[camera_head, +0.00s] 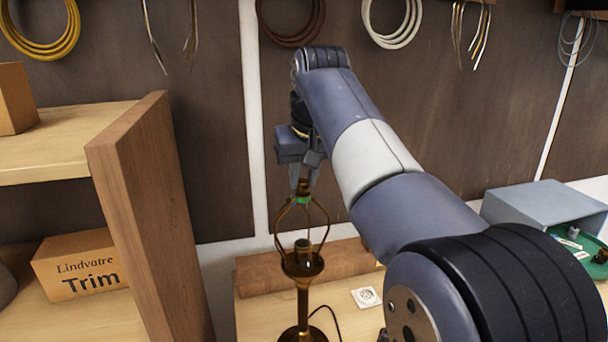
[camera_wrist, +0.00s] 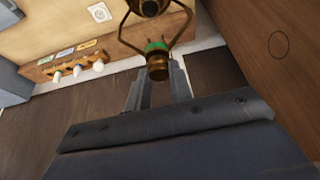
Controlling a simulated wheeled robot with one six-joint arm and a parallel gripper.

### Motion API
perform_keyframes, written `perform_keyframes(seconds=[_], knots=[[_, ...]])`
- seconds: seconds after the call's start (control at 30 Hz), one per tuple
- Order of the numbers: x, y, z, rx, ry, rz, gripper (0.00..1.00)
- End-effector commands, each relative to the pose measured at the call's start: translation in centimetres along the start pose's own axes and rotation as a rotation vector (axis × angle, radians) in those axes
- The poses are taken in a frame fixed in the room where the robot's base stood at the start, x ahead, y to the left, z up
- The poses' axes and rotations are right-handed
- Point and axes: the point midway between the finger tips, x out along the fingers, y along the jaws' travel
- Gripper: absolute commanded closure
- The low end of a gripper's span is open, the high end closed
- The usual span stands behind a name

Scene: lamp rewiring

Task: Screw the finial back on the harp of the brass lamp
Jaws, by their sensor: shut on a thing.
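The brass lamp (camera_head: 303,299) stands upright on the bench with its wire harp (camera_head: 278,220) around the socket (camera_head: 303,251). A green piece (camera_head: 303,199) sits at the harp's top; it also shows in the wrist view (camera_wrist: 155,46). My gripper (camera_head: 302,185) points down at the harp's top. In the wrist view its fingertips (camera_wrist: 158,76) are shut on the brass finial (camera_wrist: 158,66). The finial is in line with the green piece and appears to meet it; I cannot tell whether the threads engage.
A wooden block (camera_head: 262,273) lies behind the lamp, and a white outlet plate (camera_head: 367,297) is to its right. A shelf with an upright panel (camera_head: 150,210) stands at left. A blue-grey box (camera_head: 545,205) and green tray (camera_head: 568,250) are at right. The wrist view shows a bulb rack (camera_wrist: 75,66).

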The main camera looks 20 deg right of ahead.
Motion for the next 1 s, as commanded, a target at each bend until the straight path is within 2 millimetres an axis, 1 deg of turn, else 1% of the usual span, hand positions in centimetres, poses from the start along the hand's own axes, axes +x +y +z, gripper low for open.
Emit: perform_keyframes(seconds=[0.1,0.27,0.5,0.77,0.8,1.0], knots=[[0.03,-0.18,-0.02,0.103,0.000,0.044,1.00],[0.04,-0.14,-0.02,0.144,-0.001,0.060,1.00],[0.10,-0.26,-0.04,0.309,-0.001,0.129,1.00],[0.11,-0.22,-0.03,0.336,-0.001,0.140,1.00],[0.11,-0.22,-0.03,0.335,-0.001,0.140,0.77],[0.09,-0.21,-0.03,0.335,-0.001,0.139,0.61]])
